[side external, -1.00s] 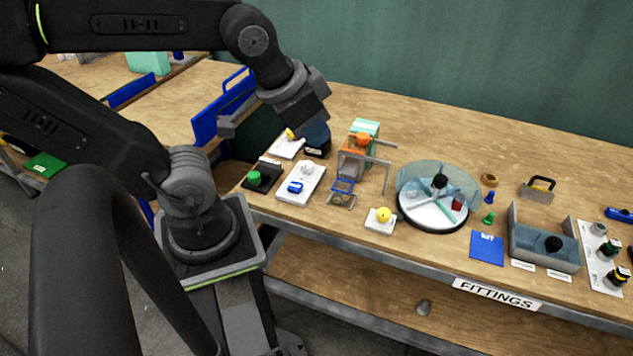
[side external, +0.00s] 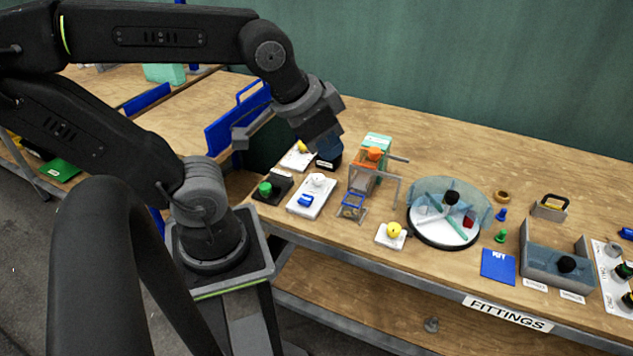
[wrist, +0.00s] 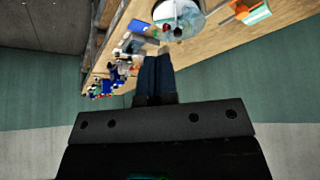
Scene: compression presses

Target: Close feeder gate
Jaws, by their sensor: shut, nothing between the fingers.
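No part is readably marked as the feeder gate, so I cannot tell which it is. One candidate is the teal and orange unit (side external: 374,155) with a grey frame (side external: 398,181) beside it, near the bench's left end. Another is the grey trough (side external: 545,268) with a black knob at the right. My gripper (side external: 330,153) is above the bench's left back part, left of the teal and orange unit and apart from it. Its dark fingers (wrist: 155,62) are together and empty in the wrist view.
A round clear-covered dial (side external: 450,212) stands mid-bench. A white block with a yellow knob (side external: 393,231), a white plate with a blue switch (side external: 311,198) and a green button box (side external: 271,190) line the front. A blue panel (side external: 232,128) stands left. The bench back is clear.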

